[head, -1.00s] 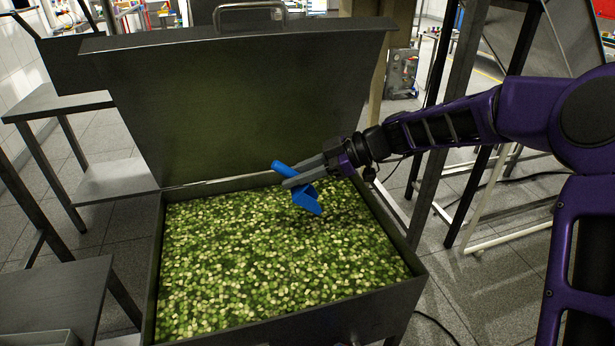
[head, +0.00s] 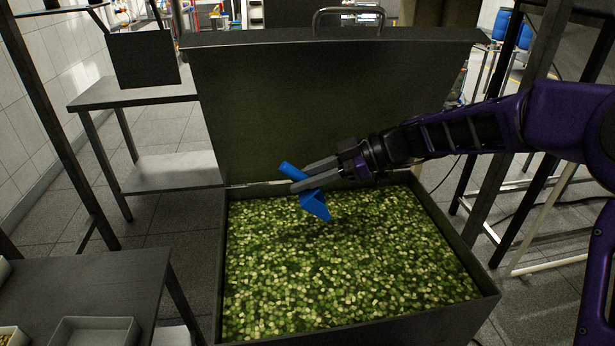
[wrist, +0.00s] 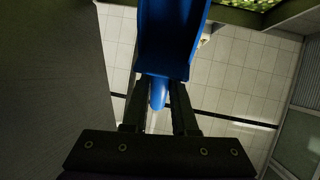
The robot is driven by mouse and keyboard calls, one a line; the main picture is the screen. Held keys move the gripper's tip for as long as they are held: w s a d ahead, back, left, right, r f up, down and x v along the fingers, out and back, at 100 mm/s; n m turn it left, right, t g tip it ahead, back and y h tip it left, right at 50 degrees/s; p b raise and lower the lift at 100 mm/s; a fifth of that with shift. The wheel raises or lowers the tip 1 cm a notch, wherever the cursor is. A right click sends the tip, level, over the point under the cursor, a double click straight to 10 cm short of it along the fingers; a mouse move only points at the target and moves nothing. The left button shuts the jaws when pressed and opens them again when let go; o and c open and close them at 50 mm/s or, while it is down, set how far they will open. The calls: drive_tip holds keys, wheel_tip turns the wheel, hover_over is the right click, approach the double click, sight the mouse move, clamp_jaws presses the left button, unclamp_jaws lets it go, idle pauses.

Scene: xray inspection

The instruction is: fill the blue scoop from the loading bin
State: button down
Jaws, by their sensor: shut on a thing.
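The blue scoop (head: 315,205) is held by my gripper (head: 312,178), whose fingers are shut around its handle. The scoop's bowl hangs down over the far part of the loading bin (head: 485,285), in front of the raised lid. The bin is full of green and pale yellow pieces (head: 350,265). In the wrist view, the blue scoop (wrist: 172,35) extends from between the fingers of my gripper (wrist: 158,95), and its open trough looks empty. Whether the scoop's tip touches the pieces is hard to tell.
The bin's dark lid (head: 320,110) stands open behind the scoop. A metal table (head: 100,280) with a grey tray (head: 92,330) is at the lower left. Metal shelving (head: 150,95) stands at the back left. Dark frame posts stand at the right.

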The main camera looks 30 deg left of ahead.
sight(305, 203)
wheel_tip(305, 203, down, 6)
drive_tip(key=shift+b, duration=0.55)
drive_tip(key=shift+f+b, duration=1.6)
drive_tip(key=shift+f, duration=0.65)
drive_tip(key=shift+f, duration=0.35)
drive_tip(key=shift+w+d+f, duration=0.1)
drive_tip(key=shift+w+d, duration=0.9)
drive_tip(key=shift+d, duration=0.25)
idle(3.3)
